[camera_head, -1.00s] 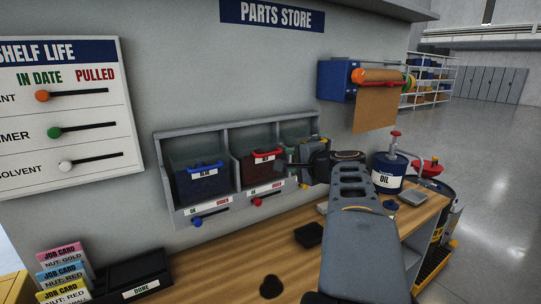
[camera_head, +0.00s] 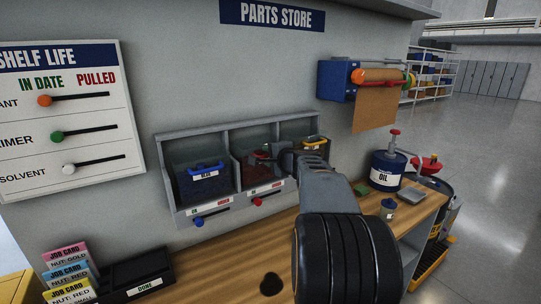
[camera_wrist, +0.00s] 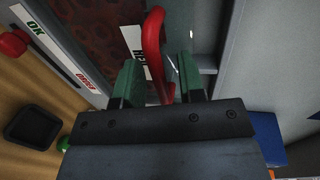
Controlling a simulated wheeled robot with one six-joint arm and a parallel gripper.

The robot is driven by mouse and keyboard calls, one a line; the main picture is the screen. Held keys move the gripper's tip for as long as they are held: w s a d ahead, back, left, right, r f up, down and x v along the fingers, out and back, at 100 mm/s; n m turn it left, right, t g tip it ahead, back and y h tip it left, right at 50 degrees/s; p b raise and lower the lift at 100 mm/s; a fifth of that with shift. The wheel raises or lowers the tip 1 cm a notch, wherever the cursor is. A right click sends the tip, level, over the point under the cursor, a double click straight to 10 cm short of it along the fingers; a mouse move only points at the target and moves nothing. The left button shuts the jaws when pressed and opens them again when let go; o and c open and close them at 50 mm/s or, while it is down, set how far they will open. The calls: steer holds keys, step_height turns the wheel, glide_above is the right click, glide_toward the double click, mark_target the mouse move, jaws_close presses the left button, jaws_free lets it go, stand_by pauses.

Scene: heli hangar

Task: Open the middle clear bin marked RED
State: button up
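The middle clear bin marked RED (camera_head: 252,172) sits in the centre bay of the grey wall rack (camera_head: 179,213). It holds dark red contents, and its front is partly hidden by my gripper (camera_head: 268,155). In the wrist view, its red handle (camera_wrist: 153,45) passes between the two green fingers of my gripper (camera_wrist: 160,75), with gaps visible beside it. The fingers are apart. The white RED label (camera_wrist: 133,42) is just left of the handle. I cannot tell whether either finger touches the handle.
The blue-handled bin (camera_head: 203,182) is to the left, the yellow-handled bin (camera_head: 315,141) to the right. Below the rack are sliders, one with a red knob (camera_head: 257,202). A black tray (camera_wrist: 32,125) lies on the bench.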

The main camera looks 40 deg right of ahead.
jaws_close()
stand_by(0.3)
steer(key=shift+f+b, duration=0.15)
steer(key=shift+b, duration=0.25)
